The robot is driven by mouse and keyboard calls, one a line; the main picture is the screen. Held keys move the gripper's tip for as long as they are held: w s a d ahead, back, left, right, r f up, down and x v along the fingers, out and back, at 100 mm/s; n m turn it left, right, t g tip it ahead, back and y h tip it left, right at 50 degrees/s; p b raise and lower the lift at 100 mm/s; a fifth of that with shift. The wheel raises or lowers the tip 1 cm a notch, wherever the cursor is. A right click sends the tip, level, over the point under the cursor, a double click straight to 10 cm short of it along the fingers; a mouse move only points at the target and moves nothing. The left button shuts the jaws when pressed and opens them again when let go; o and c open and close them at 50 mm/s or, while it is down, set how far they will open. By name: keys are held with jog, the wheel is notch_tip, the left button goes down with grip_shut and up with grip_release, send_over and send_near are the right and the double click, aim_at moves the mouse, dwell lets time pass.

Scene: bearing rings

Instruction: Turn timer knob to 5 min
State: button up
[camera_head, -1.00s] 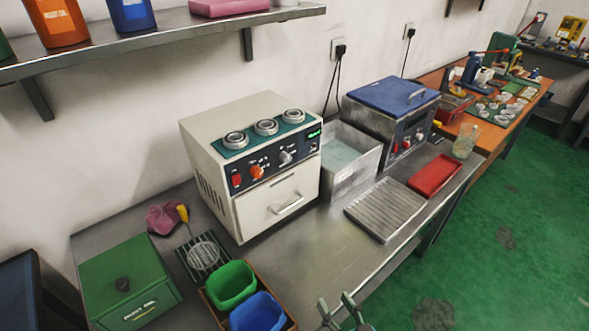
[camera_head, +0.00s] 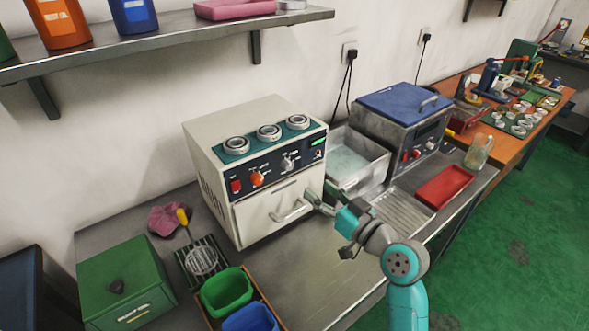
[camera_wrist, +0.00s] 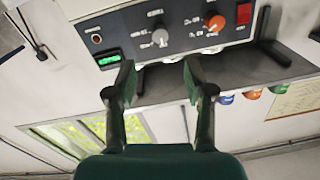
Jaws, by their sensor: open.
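The white machine (camera_head: 255,155) has a dark control panel on its front. The panel carries an orange knob (camera_head: 257,179), a grey knob (camera_head: 288,163), a red switch (camera_head: 236,187) and a green lit display (camera_head: 319,141). Their markings are too small to read, so I cannot tell which knob is the timer. In the wrist view the grey knob (camera_wrist: 160,37) and the orange knob (camera_wrist: 215,23) show beyond my fingertips. My gripper (camera_head: 318,197) is open and empty, right of the drawer handle (camera_head: 290,211) and below the panel. Its two fingers (camera_wrist: 160,75) are apart in the wrist view.
Three metal rings (camera_head: 268,131) sit on the machine's top. A steel basin (camera_head: 352,165) and a blue-lidded unit (camera_head: 405,110) stand to its right, with a red tray (camera_head: 445,186). A green bin (camera_head: 226,290) and a green box (camera_head: 125,280) are at front left.

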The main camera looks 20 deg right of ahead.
aim_at(290, 168)
jog(key=x, duration=1)
jog(key=shift+w+a, duration=0.15)
jog(key=shift+w, duration=0.1)
grip_shut()
